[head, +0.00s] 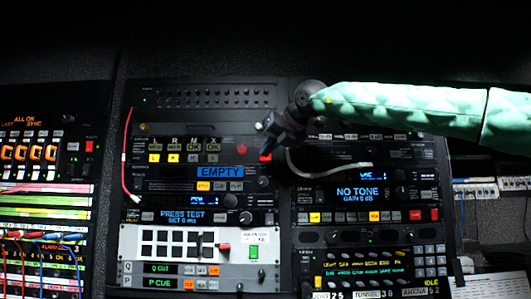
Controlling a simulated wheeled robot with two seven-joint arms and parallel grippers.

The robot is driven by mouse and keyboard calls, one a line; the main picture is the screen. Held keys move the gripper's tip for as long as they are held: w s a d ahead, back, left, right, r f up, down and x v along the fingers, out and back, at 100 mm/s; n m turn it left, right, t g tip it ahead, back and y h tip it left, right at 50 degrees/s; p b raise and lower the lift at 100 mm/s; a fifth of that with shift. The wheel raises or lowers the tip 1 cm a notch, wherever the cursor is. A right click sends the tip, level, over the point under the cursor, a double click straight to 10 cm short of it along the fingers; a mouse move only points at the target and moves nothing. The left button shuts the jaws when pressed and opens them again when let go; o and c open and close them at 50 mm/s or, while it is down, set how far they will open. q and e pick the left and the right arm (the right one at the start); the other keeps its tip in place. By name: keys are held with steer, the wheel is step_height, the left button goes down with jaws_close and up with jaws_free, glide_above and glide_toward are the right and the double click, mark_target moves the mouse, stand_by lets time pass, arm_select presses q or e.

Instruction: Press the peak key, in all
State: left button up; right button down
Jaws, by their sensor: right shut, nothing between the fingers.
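My right arm comes in from the right in a padded mint-green sleeve. Its dark right gripper (266,150) is shut and empty, pointing down-left over the upper middle of the equipment rack, near the right edge of the panel with the blue EMPTY strip (220,172). I cannot tell whether the tips touch the panel. No key that I can read is labelled peak. Small keys show on the NO TONE unit (365,193), on the PRESS TEST unit (180,217) and on the L R M panel (181,146). My left gripper is not in view.
A white panel (130,245) with black buttons sits lower middle. A grey cable (330,170) loops below my right gripper, and a red cable (126,160) hangs at the left. A patch bay with coloured plugs (40,237) is at far left. A keypad (430,260) is lower right.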

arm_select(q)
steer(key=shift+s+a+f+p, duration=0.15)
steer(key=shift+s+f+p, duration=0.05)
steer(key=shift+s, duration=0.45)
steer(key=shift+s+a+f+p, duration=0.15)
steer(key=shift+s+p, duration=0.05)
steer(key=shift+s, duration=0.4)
arm_select(e)
steer(key=w, duration=0.3)
steer(key=shift+w, duration=0.2)
steer(key=shift+s, duration=0.1)
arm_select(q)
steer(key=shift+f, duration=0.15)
arm_select(e)
steer(key=shift+w, duration=0.25)
stand_by(0.4)
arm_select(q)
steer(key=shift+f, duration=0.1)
arm_select(e)
steer(key=shift+w, duration=0.3)
